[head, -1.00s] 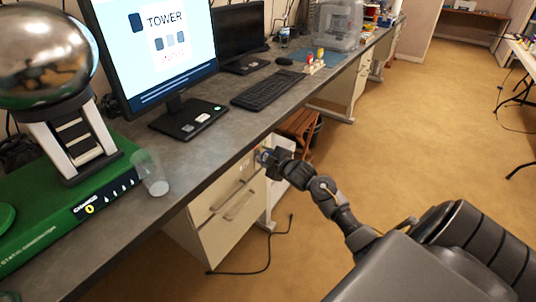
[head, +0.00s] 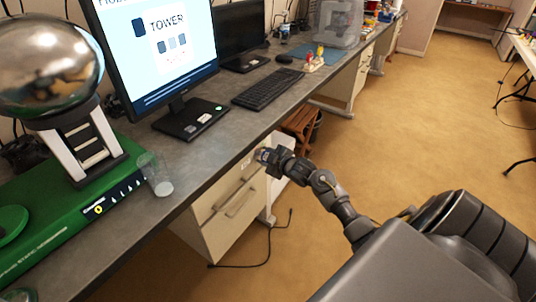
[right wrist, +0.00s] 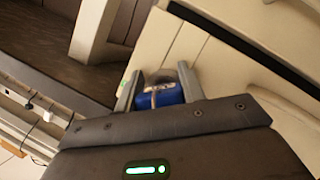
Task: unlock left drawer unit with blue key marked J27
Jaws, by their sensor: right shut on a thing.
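The cream drawer unit (head: 228,235) stands under the near part of the desk, with handles on its front. My right gripper (head: 262,155) is at the upper right of its front, just below the desk edge. In the right wrist view, my right gripper (right wrist: 158,88) is shut on the blue key (right wrist: 165,97), whose blue head sits between the fingers. The cream drawer front (right wrist: 205,65) is right beyond the fingertips. The key's tip and its marking cannot be made out, nor whether it is in a lock. My left gripper is not in view.
The grey desk (head: 205,160) holds a monitor (head: 155,50), a keyboard (head: 267,89), a clear cup (head: 155,175) and a green-based device with a metal sphere (head: 75,190). A wooden stool (head: 300,122) stands beyond the drawers. A black cable (head: 262,255) lies on the floor.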

